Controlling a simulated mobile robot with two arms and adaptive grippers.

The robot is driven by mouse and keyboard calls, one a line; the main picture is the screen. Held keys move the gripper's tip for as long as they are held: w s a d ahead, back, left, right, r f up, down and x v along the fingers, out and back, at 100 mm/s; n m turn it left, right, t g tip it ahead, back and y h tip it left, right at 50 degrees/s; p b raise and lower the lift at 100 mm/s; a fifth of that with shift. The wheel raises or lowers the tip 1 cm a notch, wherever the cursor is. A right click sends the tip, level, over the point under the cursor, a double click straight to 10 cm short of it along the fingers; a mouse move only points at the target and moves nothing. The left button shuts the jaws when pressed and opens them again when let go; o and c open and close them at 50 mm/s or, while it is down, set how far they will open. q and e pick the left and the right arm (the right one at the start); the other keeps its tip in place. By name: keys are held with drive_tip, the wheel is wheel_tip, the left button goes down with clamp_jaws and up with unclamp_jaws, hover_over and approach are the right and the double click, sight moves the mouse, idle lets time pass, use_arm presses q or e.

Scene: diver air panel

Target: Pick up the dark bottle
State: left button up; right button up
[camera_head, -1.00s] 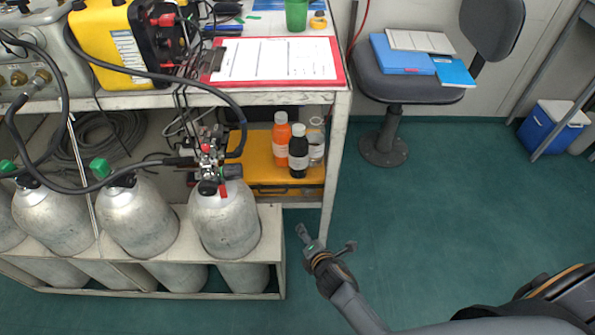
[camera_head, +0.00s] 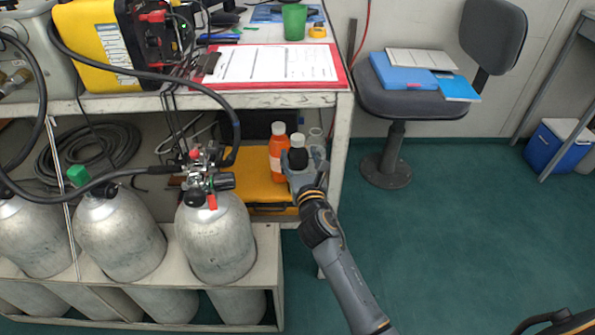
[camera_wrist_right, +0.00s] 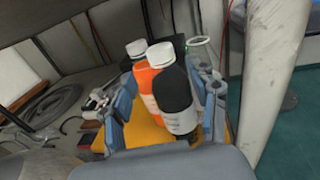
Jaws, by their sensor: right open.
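The dark bottle (camera_head: 298,152) with a white cap stands upright on the yellow case on the lower shelf. It also shows in the right wrist view (camera_wrist_right: 176,98). My right gripper (camera_head: 300,172) is at the front of the bottle and hides its lower part in the head view. In the right wrist view the open fingers (camera_wrist_right: 165,112) stand apart on either side of the dark bottle and an orange bottle (camera_wrist_right: 143,80). I cannot tell whether a finger touches the dark bottle. My left gripper is not in view.
The orange bottle (camera_head: 278,150) stands close on the left of the dark one, and a clear glass (camera_head: 316,138) is at its right. The shelf's yellow case (camera_head: 245,188) lies beneath. The table leg (camera_head: 339,150) is just right. Gas cylinders (camera_head: 215,240) stand at left.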

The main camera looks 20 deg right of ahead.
sight(299, 144)
drive_tip(key=shift+w+d+r, duration=0.1)
drive_tip(key=shift+w+d, duration=0.05)
drive_tip(key=shift+w, duration=0.45)
drive_tip(key=shift+w+d+r+b, duration=0.15)
drive_tip(key=shift+w+b, duration=0.05)
drive_tip(key=shift+w, duration=0.45)
drive_tip(key=shift+w+d+r+b, duration=0.15)
drive_tip(key=shift+w+b, duration=0.05)
drive_tip(key=shift+w, duration=0.4)
drive_tip(key=shift+w+d+f, duration=0.1)
drive_tip(key=shift+w, duration=0.95)
clamp_jaws()
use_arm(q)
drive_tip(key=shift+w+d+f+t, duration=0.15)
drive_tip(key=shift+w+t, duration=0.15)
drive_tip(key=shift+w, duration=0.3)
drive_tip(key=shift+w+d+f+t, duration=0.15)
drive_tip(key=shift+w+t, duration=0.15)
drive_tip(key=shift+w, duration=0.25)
